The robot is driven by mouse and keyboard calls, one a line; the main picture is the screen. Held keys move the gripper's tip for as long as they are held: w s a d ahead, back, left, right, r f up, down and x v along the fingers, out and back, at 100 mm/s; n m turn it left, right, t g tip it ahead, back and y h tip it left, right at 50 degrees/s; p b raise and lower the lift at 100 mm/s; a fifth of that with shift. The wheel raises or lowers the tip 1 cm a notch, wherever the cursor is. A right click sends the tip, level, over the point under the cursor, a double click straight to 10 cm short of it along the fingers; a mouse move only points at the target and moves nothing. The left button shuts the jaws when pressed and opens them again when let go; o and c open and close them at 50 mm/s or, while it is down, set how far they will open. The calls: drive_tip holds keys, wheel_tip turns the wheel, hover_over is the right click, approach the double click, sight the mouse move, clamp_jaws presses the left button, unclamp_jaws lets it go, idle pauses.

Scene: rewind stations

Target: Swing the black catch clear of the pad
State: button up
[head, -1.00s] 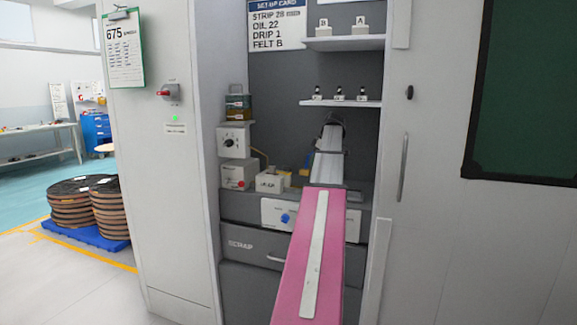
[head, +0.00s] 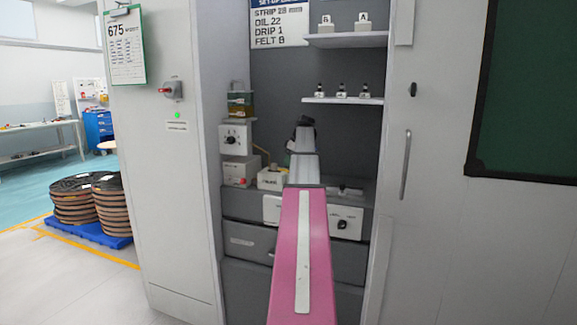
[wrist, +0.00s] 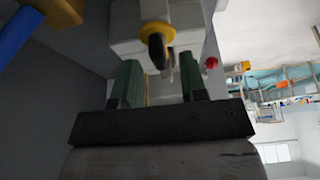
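In the wrist view my gripper (wrist: 160,88) has its two green fingers apart, with nothing seen held between them. A small black part with a rounded end (wrist: 156,52), possibly the black catch, hangs below a yellow ring on a pale housing (wrist: 128,22). It appears beyond the fingertips, in line with the gap. I cannot tell whether it touches a finger. In the head view my gripper (head: 304,128) is a small dark shape inside the machine bay, below the bottle shelf. I cannot make out the pad or the catch's position relative to it.
White boxes (head: 235,140) stand at the bay's left side, close to my arm. A shelf (head: 343,100) with three small bottles is just right of my gripper. A higher shelf (head: 346,40) holds blocks A and B. A red knob (wrist: 211,63) shows right of the fingers.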

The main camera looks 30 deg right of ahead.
drive_tip(key=shift+x, duration=1.05)
clamp_jaws()
